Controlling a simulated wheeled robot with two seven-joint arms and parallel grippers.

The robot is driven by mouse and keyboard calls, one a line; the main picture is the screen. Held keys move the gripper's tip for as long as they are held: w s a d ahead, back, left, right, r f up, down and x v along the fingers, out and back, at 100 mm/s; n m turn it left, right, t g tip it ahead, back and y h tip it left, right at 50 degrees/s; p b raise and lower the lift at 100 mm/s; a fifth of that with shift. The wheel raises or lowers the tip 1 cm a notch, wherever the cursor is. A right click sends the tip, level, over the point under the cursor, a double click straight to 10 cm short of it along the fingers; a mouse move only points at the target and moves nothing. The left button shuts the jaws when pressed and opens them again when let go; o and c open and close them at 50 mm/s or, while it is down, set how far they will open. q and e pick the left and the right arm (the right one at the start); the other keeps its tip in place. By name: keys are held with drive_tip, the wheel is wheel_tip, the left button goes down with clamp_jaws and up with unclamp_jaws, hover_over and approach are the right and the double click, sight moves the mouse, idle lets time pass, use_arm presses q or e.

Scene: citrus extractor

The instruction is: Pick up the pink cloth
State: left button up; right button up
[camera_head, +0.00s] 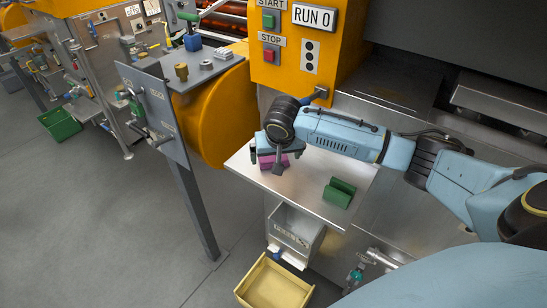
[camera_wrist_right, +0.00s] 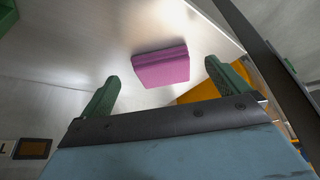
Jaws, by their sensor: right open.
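The pink cloth (camera_head: 268,162) is a small folded block on the metal shelf (camera_head: 310,200), partly hidden under my right gripper (camera_head: 277,165) in the head view. In the right wrist view the pink cloth (camera_wrist_right: 161,68) lies ahead of the two green fingertips of the right gripper (camera_wrist_right: 161,76), with space on either side of it. The right gripper is open and holds nothing. I cannot tell from these views how high it is above the shelf. My left gripper is in neither view.
A green folded cloth (camera_head: 339,193) lies on the shelf to the right. A grey bin (camera_head: 296,232) and a yellow tray (camera_head: 272,285) are below the shelf front. The orange control panel (camera_head: 296,75) with RUN and STOP signs stands behind the arm.

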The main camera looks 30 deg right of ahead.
sight(273, 158)
drive_tip(key=x, duration=0.4)
drive_tip(key=shift+c, duration=0.4)
drive_tip(key=c, duration=0.8)
